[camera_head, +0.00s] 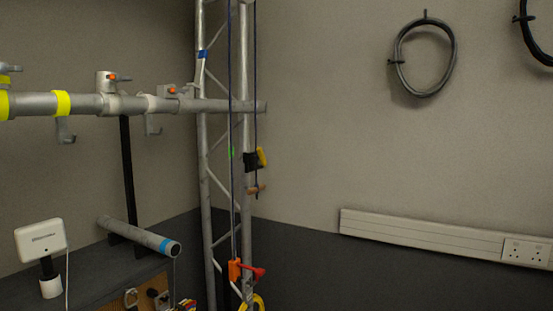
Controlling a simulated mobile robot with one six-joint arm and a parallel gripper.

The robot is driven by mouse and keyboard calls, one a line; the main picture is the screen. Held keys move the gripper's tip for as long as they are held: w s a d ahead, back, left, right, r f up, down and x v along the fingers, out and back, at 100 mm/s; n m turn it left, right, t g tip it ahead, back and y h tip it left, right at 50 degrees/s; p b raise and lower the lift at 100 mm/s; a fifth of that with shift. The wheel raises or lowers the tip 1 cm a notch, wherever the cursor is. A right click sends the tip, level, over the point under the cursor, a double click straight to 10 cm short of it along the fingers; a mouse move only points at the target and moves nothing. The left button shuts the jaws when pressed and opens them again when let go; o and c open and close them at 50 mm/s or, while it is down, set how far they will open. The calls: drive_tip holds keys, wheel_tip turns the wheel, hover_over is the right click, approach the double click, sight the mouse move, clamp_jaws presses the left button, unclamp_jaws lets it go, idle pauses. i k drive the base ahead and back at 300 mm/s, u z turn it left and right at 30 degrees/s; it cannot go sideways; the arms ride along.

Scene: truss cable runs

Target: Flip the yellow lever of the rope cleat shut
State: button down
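The rope cleat (250,162) is a small black block on the right upright of the metal truss (246,105), about halfway down the picture. My gripper is not in view, and nothing touches the lever.
A second rope (231,105) with a green mark runs left of the cleat to an orange device with a red handle (252,272). A horizontal pipe (75,104) with clamps crosses left. A bench (90,283) stands lower left. The wall right of the truss is clear near the cleat.

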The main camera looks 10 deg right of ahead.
sight(262, 161)
drive_tip(key=u, duration=0.2)
drive_tip(key=i, duration=0.95)
drive_tip(key=u, duration=1.1)
drive_tip(key=k, duration=0.45)
drive_tip(key=u, duration=0.45)
